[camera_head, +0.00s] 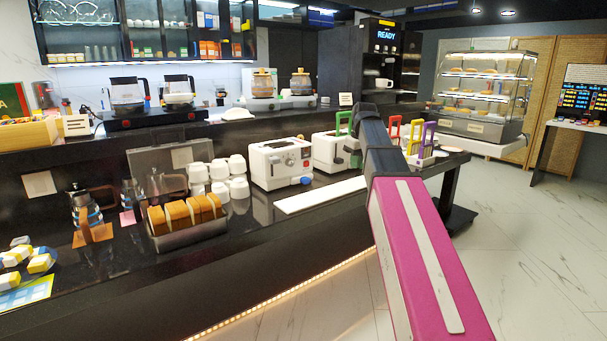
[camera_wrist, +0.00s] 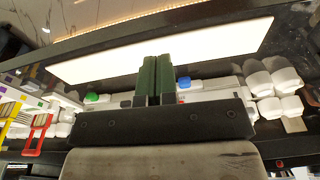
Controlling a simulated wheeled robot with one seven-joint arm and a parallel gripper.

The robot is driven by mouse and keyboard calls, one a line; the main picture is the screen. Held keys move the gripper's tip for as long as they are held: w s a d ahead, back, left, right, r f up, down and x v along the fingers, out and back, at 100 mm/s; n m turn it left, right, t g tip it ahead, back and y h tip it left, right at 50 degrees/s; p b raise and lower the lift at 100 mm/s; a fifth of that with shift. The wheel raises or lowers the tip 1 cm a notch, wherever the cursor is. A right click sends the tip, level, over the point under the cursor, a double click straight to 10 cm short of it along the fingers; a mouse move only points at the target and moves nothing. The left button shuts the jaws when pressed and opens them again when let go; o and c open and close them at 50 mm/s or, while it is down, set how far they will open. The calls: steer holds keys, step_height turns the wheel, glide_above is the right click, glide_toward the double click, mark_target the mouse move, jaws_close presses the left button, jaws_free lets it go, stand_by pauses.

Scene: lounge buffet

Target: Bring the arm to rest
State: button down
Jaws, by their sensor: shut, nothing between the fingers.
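My gripper (camera_wrist: 156,62) shows in the wrist view with its two dark green fingers side by side and pressed together, nothing between them. It is over the counter, in front of the two white toasters, with a white board lying beyond its fingertips in that view. In the head view my magenta and black arm reaches up from the lower right across the counter's front edge and hides most of the gripper.
The white board (camera_head: 319,195) lies before the toasters (camera_head: 280,165). White cups (camera_head: 238,187) and a bread rack (camera_head: 183,237) stand left. Coloured handles (camera_head: 428,138) rise beside my arm. A glass display case (camera_head: 484,90) stands at the back right. The right floor is clear.

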steer(key=s+f+m, duration=0.2)
steer(key=s+f, duration=0.2)
steer(key=f, duration=0.8)
steer(key=s+f+m, duration=0.1)
steer(key=s+f, duration=0.3)
steer(key=f, duration=0.8)
steer(key=s+f+m+g+h, duration=0.1)
steer(key=s+f+m, duration=0.2)
steer(key=s+f, duration=1)
step_height(320, 180, down, 4)
steer(key=shift+s+d+f+m, duration=0.2)
steer(key=shift+s+m, duration=0.05)
steer(key=shift+m, duration=0.05)
stand_by(3.8)
